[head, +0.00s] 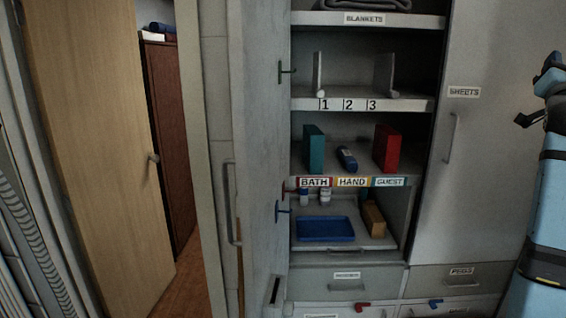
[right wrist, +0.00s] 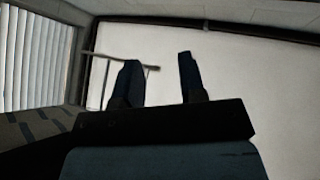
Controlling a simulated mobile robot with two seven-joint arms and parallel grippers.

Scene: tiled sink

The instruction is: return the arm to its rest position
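My right gripper (right wrist: 158,60) shows in the right wrist view with its two dark fingers apart. Nothing is between them. Behind the fingers are a plain pale surface and a thin dark bar. My right arm (head: 550,200), blue with black parts, stands upright along the right edge of the head view, apart from the shelves. My left arm and left gripper are not in view.
An open cabinet holds a blue tray (head: 325,229), a teal block (head: 314,149), a red block (head: 387,149) and a blue item (head: 347,158). A closed door labelled SHEETS (head: 490,150) is beside my right arm. A wooden door (head: 100,150) stands ajar at left.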

